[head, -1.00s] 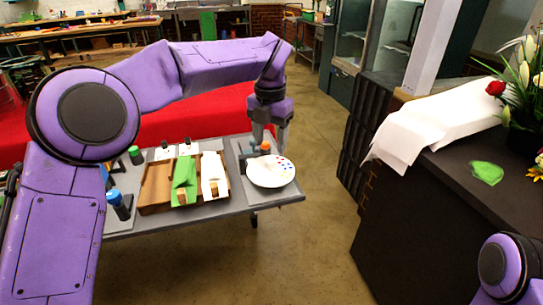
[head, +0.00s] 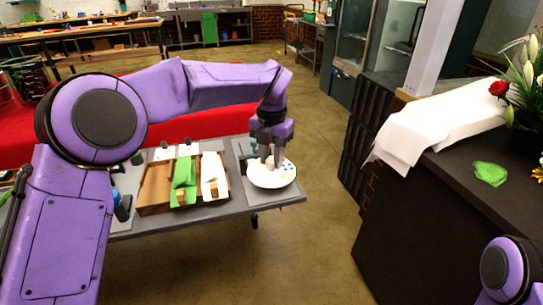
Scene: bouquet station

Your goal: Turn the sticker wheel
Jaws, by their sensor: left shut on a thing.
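The sticker wheel (head: 268,181) is a white disc with small coloured dots. It sits on a grey plate at the right end of the grey table. My left gripper (head: 270,164) reaches down over the wheel's far part, fingers pointing down. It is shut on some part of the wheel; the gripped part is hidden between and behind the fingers. A few blue and yellow dots show at the wheel's right side. My right gripper is out of view; only a purple part of my right arm shows at the lower right.
A wooden tray (head: 155,208) with green and white pieces stands left of the wheel. A blue-capped bottle (head: 122,211) is further left, partly behind my arm. At right, a dark counter (head: 445,215) holds white paper (head: 430,130), flowers and a green piece. Open floor lies between.

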